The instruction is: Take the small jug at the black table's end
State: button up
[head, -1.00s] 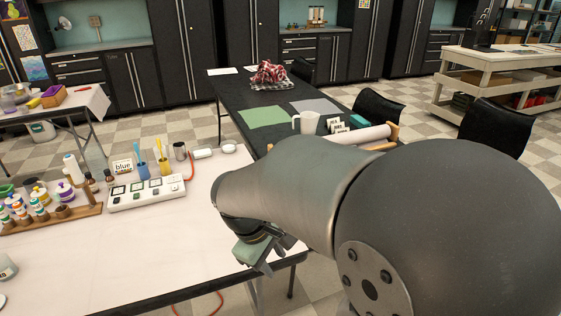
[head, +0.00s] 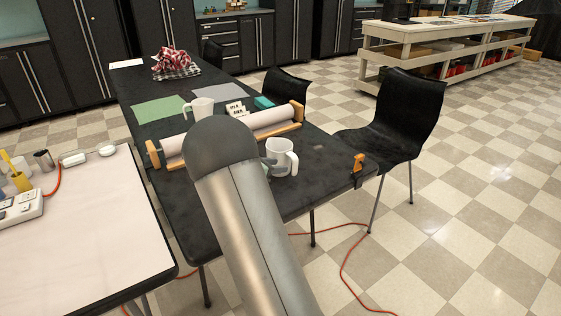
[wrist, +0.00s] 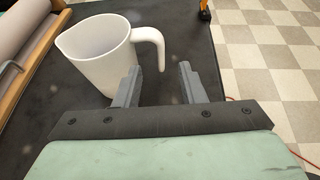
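A small white jug (head: 281,157) stands upright on the near end of the black table (head: 310,190). In the wrist view the jug (wrist: 97,55) is at upper left, with its spout to the left and its handle to the right. My gripper (wrist: 159,72) is open. Its left finger overlaps the right side of the jug's body in that view, and the handle's outer end lies between the lines of the two fingers. I cannot tell whether a finger touches the jug. In the head view my arm hides most of the gripper.
A paper roll on a wooden holder (head: 297,115) lies across the table behind the jug. A second white jug (head: 202,107) stands beyond it. An orange clamp (head: 358,162) grips the table edge. A black chair (head: 395,120) stands right. A white-topped table (head: 85,230) is left.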

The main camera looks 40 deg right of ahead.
aim_at(295, 173)
jog(key=x, duration=0.9)
jog(key=shift+d+f, duration=0.1)
jog(key=shift+f, duration=0.3)
grip_shut()
